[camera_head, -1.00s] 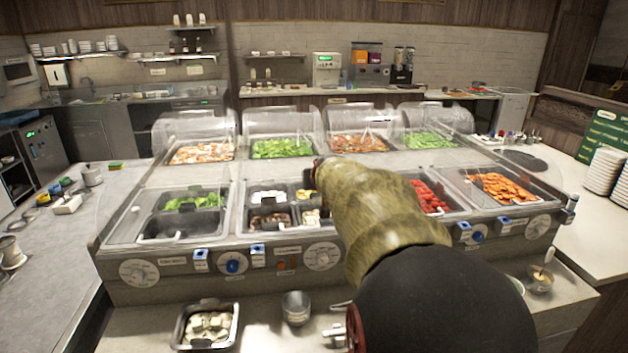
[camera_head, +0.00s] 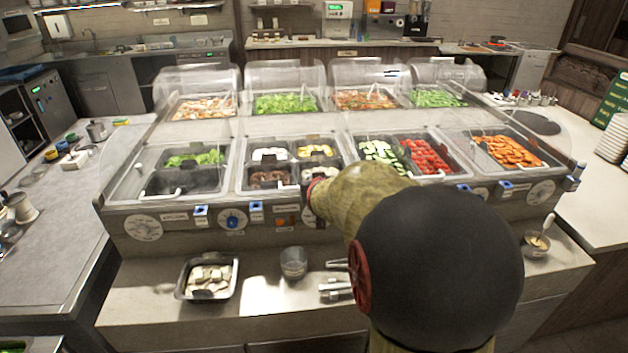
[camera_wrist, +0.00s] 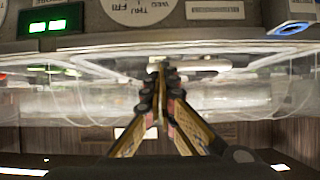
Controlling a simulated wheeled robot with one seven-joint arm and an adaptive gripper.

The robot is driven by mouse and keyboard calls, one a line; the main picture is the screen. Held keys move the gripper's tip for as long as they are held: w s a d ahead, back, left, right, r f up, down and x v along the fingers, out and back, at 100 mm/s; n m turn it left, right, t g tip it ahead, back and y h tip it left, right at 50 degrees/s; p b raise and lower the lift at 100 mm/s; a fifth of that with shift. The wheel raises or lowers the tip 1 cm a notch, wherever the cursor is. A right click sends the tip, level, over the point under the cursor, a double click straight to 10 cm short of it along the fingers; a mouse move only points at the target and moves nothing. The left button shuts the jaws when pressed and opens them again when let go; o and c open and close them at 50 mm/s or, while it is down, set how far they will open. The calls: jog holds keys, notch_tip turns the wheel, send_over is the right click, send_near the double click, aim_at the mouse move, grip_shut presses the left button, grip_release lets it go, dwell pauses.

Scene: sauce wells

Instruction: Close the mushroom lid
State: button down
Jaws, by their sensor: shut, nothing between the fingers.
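A four-part well (camera_head: 242,180) in the front row of the salad bar holds white, yellow, brown (camera_head: 268,178) and pale sliced pieces. The brown or pale pieces may be the mushrooms; I cannot tell which. Clear covers are at the front wells, but their exact position is hard to make out. My gripper (camera_wrist: 160,70) is shut and empty in the wrist view, close to a clear cover edge with a light handle bar (camera_wrist: 190,65). I cannot tell whether it touches. In the head view my arm hides the gripper, in front of the four-part well.
Rear-row wells have raised clear domes (camera_head: 285,75). The front panel carries dials (camera_head: 144,227) and blue-tagged clips. On the front shelf are a tray of white chunks (camera_head: 182,290), a metal cup (camera_head: 293,262), and tongs. A bowl (camera_head: 536,244) stands at the right.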

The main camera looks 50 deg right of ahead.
jog(key=shift+s+a+f, duration=0.1)
jog(key=shift+s+f, duration=0.05)
jog(key=shift+f, duration=0.7)
jog(key=shift+r, duration=0.15)
notch_tip(320, 180, up, 5)
jog(key=p, duration=0.2)
jog(key=s+a+f+p, duration=0.1)
jog(key=s+a, duration=0.4)
jog(key=s, duration=0.1)
jog(key=shift+s+a+f, duration=0.15)
jog(key=shift+s+a, duration=0.2)
